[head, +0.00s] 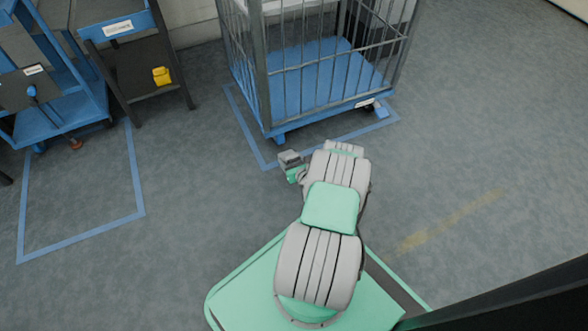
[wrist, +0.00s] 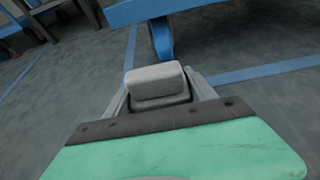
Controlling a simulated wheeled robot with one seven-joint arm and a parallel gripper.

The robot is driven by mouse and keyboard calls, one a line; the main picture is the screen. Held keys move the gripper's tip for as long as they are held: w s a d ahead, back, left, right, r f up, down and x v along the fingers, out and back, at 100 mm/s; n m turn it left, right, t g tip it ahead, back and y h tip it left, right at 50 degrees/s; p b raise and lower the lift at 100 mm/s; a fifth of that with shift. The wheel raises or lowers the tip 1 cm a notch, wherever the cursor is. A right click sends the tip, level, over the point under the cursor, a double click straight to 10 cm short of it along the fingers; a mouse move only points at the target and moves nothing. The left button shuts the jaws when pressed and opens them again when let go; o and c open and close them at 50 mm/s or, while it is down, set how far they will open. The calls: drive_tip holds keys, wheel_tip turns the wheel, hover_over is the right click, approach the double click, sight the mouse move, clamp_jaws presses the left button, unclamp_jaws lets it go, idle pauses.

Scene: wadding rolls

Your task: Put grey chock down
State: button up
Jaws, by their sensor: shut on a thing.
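The grey chock (wrist: 157,82) is a small rounded block held between the fingers of my gripper (wrist: 158,98) in the wrist view. My gripper is shut on it. In the head view the chock (head: 289,157) shows at the end of my arm, with my gripper (head: 293,166) just behind it. They are near the front left corner of the blue-based cage trolley (head: 318,85). In the wrist view a blue leg or wheel bracket of the trolley (wrist: 162,40) stands just beyond the chock. I cannot tell the exact height of the chock above the floor.
Blue floor tape (head: 247,128) outlines the trolley's place. Another taped outline (head: 85,238) at the left has bare floor in its front part. A blue cart (head: 60,110) and a dark stand with a yellow item (head: 161,76) are at the upper left. Open floor lies to the right.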

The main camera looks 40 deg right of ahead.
drive_tip(key=shift+s+d+f, duration=0.1)
drive_tip(key=shift+d+f, duration=0.3)
drive_tip(key=shift+d, duration=0.05)
drive_tip(key=shift+s+d+f+b, duration=0.15)
drive_tip(key=shift+f+b, duration=0.4)
drive_tip(key=shift+f, duration=0.4)
drive_tip(key=shift+d+f+b, duration=0.15)
drive_tip(key=shift+f+b, duration=0.4)
drive_tip(key=shift+f, duration=0.35)
drive_tip(key=shift+f, duration=0.1)
drive_tip(key=o, duration=1.8)
drive_tip(key=shift+f, duration=0.1)
drive_tip(key=p+v, duration=0.3)
drive_tip(key=v, duration=0.4)
drive_tip(key=shift+r, duration=0.25)
drive_tip(key=shift+s+a, duration=0.15)
drive_tip(key=shift+s, duration=0.15)
